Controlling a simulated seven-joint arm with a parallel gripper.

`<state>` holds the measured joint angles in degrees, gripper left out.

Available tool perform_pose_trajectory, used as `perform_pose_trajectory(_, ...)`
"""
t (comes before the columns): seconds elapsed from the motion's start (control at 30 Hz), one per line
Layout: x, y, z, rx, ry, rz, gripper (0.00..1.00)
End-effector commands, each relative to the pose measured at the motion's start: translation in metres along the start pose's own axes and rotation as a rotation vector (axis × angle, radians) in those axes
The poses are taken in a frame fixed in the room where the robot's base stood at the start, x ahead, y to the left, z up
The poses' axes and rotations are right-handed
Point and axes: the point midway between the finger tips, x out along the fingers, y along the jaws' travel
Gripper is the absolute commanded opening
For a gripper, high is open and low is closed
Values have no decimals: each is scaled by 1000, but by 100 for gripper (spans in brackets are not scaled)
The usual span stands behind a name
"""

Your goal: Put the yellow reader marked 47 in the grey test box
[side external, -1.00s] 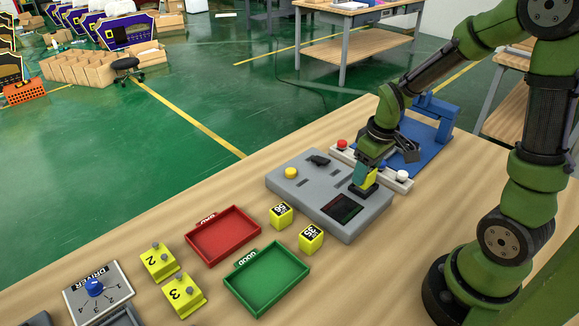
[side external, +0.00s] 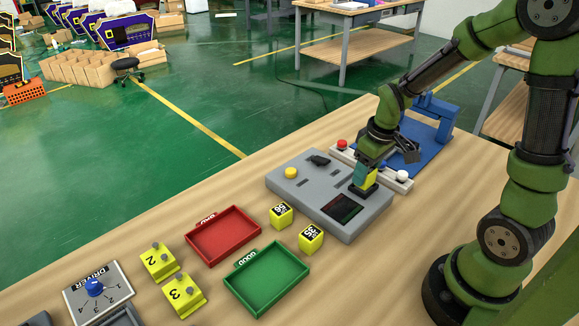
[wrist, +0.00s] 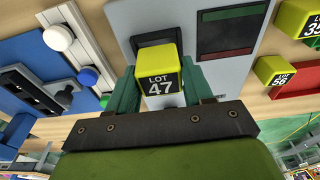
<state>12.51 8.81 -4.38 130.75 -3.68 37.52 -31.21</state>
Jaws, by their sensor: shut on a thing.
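The yellow reader marked 47 (wrist: 158,72) is between the fingers of my gripper (wrist: 158,90) in the wrist view, with its LOT 47 label showing. My gripper (side external: 364,178) is shut on it at the right part of the grey test box (side external: 318,212) in the side view.
Yellow readers marked 56 (side external: 281,215) and 35 (side external: 311,238) stand near the box. A red tray (side external: 223,236) and a green tray (side external: 267,279) lie to the left. A button strip (side external: 400,181) and a blue fixture (side external: 425,135) stand behind the box.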

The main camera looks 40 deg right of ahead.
Motion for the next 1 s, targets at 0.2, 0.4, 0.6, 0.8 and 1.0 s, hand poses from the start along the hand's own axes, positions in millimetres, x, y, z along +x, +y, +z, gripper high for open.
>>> perform_pose_trajectory(0.2,2,0,0,0,-1,0,19)
perform_pose_trajectory(0.4,5,0,1,1,0,-1,19)
perform_pose_trajectory(0.6,8,0,1,0,0,0,19)
perform_pose_trajectory(0.8,11,0,2,1,-1,-1,19)
perform_pose_trajectory(1.0,14,0,2,0,0,0,19)
